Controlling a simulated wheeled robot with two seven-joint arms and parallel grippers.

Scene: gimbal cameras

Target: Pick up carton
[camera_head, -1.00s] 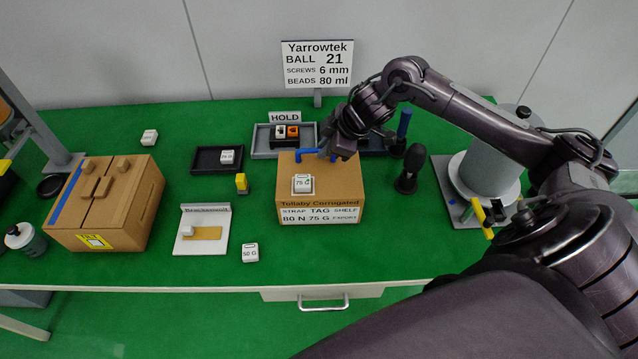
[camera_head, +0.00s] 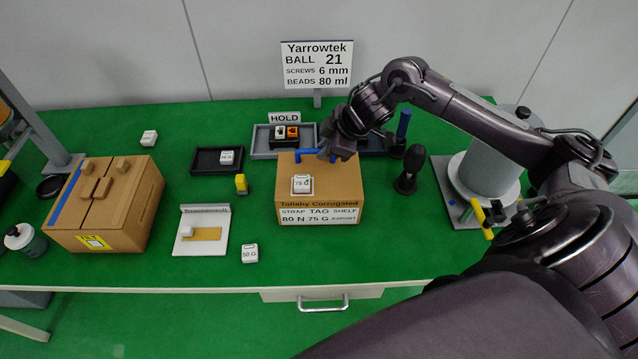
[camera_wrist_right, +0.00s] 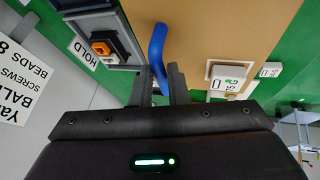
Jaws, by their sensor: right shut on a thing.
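The carton (camera_head: 290,196) is a brown box printed "Tollaby Corrugated" on its front, standing on the green bench at the middle. A blue strap handle (camera_head: 306,153) rises from the back of its top. A white 75 G block (camera_head: 302,184) sits on its top near the front. My right gripper (camera_head: 335,153) is at the strap above the carton's back edge. In the right wrist view, the two fingers (camera_wrist_right: 161,85) are shut on the blue strap (camera_wrist_right: 157,50); the brown top (camera_wrist_right: 205,35) lies below. My left gripper is not in view.
A second brown box (camera_head: 105,215) with flaps stands left. A grey HOLD tray (camera_head: 262,150) is behind the carton. A dark knobbed post (camera_head: 406,183) stands close right, with a grey cylinder (camera_head: 487,175) beyond. A 50 G block (camera_head: 250,253) lies front left. Open green surface lies front right.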

